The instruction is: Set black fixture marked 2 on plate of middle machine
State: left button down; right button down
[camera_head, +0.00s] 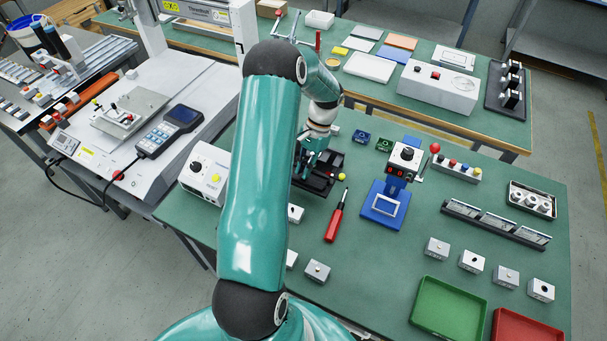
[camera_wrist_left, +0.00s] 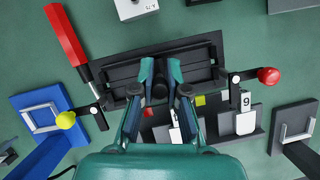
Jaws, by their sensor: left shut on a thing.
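A black fixture (camera_wrist_left: 115,72) lies on the green bench under my left gripper. In the head view, part of the black fixture (camera_head: 318,184) shows beside my arm. My left gripper (camera_head: 314,158) points down at it. In the left wrist view, the gripper's fingers (camera_wrist_left: 161,72) are shut on its middle. A lever with a yellow knob (camera_wrist_left: 65,120) and one with a red knob (camera_wrist_left: 268,76) stick out at its ends. No mark 2 is readable. The gantry machine at left has a metal plate (camera_head: 131,112). My right gripper is not in view.
A red screwdriver (camera_head: 335,222) lies close beside the fixture, and a blue fixture (camera_head: 382,214) stands to its right. A white control box (camera_head: 205,170) stands at left. A handheld pendant (camera_head: 172,130) lies next to the plate. The wrist view shows a tag reading 9 (camera_wrist_left: 246,100).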

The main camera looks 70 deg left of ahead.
pick_arm(q)
jog(key=shift+f+p, duration=0.4)
jog(key=shift+f, duration=2.25)
jog(key=shift+f, duration=0.15)
jog(key=c, duration=1.2)
grip_release()
